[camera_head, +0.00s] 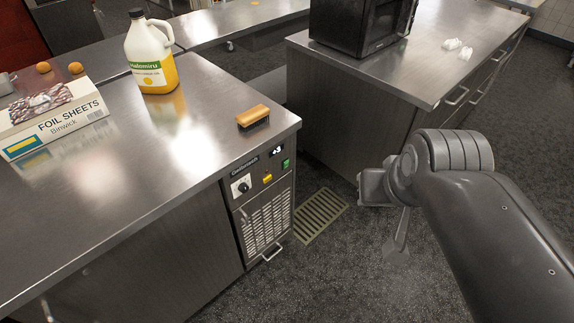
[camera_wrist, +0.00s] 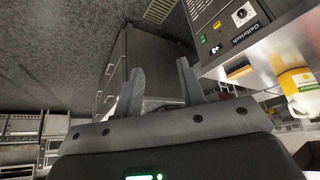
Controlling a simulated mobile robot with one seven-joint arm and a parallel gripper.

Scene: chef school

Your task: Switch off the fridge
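The fridge (camera_head: 265,215) is a steel counter unit with a vented front. Its control panel has a black knob (camera_head: 241,187), a yellow switch (camera_head: 267,179), a green switch (camera_head: 285,163) and a small lit display (camera_head: 277,151). The panel shows upside down at the upper right of the wrist view, with the green switch (camera_wrist: 203,39) and yellow switch (camera_wrist: 217,24). My gripper (camera_wrist: 160,80) is open and empty, its two fingers spread apart. In the head view, my gripper (camera_head: 385,215) is right of the fridge, apart from it, over the floor.
A brush (camera_head: 253,117) lies on the counter near the corner above the panel. A second counter (camera_head: 345,105) with a microwave (camera_head: 350,25) is behind. A floor grate (camera_head: 320,214) lies beside the fridge.

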